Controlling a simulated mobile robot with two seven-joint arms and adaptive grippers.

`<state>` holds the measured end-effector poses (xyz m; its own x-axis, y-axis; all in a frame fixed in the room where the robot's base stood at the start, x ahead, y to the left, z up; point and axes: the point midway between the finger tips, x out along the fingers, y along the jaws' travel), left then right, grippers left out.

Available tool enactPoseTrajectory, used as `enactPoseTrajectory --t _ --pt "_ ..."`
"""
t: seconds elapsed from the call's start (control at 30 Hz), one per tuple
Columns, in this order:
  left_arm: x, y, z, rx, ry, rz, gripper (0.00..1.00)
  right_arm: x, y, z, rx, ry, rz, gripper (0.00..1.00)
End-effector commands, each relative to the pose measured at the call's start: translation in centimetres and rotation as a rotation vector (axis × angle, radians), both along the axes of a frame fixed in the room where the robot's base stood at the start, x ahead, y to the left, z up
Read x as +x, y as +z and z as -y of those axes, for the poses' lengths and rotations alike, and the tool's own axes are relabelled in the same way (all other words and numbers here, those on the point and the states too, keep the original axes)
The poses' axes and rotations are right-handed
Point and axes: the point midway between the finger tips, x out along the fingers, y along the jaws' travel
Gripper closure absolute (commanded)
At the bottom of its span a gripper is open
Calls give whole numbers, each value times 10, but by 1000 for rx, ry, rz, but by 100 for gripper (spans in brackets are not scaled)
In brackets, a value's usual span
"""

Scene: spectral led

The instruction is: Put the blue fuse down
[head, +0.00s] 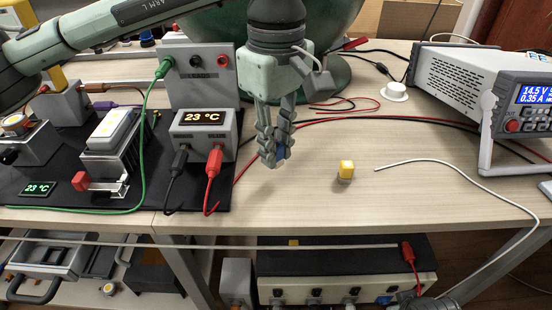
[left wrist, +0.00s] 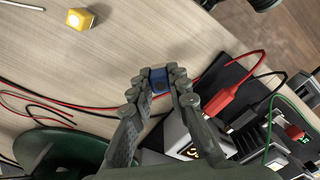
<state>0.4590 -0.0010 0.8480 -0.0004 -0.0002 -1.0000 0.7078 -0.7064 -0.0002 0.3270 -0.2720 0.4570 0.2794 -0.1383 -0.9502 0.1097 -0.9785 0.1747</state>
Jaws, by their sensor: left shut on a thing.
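My left gripper (head: 272,160) hangs above the wooden table, fingers pointing down, near the middle of the head view. It is shut on the blue fuse (left wrist: 159,79), which shows between the fingertips in the left wrist view. In the head view the fingers hide most of the fuse, with only a bluish part showing. I cannot tell the exact gap between fuse and table. My right gripper is not in view.
A yellow-topped fuse (head: 346,171) stands on the bare table (head: 290,205) right of the gripper. A temperature display box (head: 203,135) with black and red plugs is to the left. A power supply (head: 468,85) stands at right. Red and black cables lie behind.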

Motion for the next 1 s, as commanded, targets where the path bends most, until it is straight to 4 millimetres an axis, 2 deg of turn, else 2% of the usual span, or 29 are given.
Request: enactPoseTrajectory --t 0.27,0.57,0.83,0.87,1.0 --pt "-1 -35 -1 1 -2 -2 100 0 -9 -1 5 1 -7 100" --pt "-1 -38 -1 0 -1 0 100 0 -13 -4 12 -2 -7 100" --pt "-1 -40 -1 0 -1 0 100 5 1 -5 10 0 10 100" --pt "-1 -39 -1 1 -1 -1 81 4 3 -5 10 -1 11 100" --pt "-1 -39 -1 1 -1 -1 64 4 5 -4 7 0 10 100"
